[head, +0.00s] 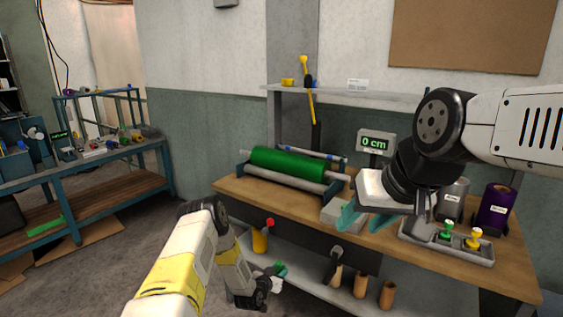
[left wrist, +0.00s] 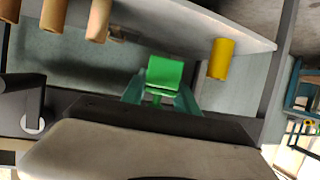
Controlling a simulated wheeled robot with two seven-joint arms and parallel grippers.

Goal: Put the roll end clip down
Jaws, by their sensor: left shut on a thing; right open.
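The roll end clip is a small green piece (head: 280,268) in front of the bench's lower shelf. In the left wrist view the green clip (left wrist: 165,72) sits between the fingertips. My left gripper (head: 273,277) is shut on it; its teal fingers also show in the left wrist view (left wrist: 160,93). The gripper's far side is partly hidden by my own wrist in the head view. My right gripper (head: 364,220) is open and empty, above the bench top near its front edge.
The lower shelf (head: 310,292) holds a yellow cylinder (head: 260,241) and several brown tubes (head: 361,285). On the bench top (head: 252,192) are a green roll (head: 288,163), a "0 cm" display (head: 375,143), a grey tray (head: 485,258) with stamps and a purple roll (head: 494,206). A blue bench (head: 80,170) stands left.

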